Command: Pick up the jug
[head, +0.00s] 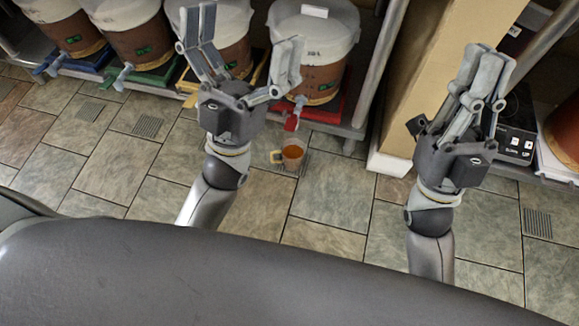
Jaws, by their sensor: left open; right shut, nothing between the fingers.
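The jug (292,154) is a small clear vessel with orange-brown liquid in it and a pale yellow handle on its left side. It appears to stand upright on the tiled floor at a drain grate, just below the red tap (291,122) of a bucket. My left gripper (243,40) is open and empty, with its fingers spread in front of the buckets. Its palm is up and to the left of the jug in the picture, apart from it. My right gripper (487,66) is shut and empty, well to the right of the jug.
Several brown buckets with white lids, one of them here (318,80), stand on coloured trays along a low shelf (350,128). A tan pillar (425,65) stands between the grippers. A black device (517,140) is at the right. The tiled floor (335,195) in front is clear.

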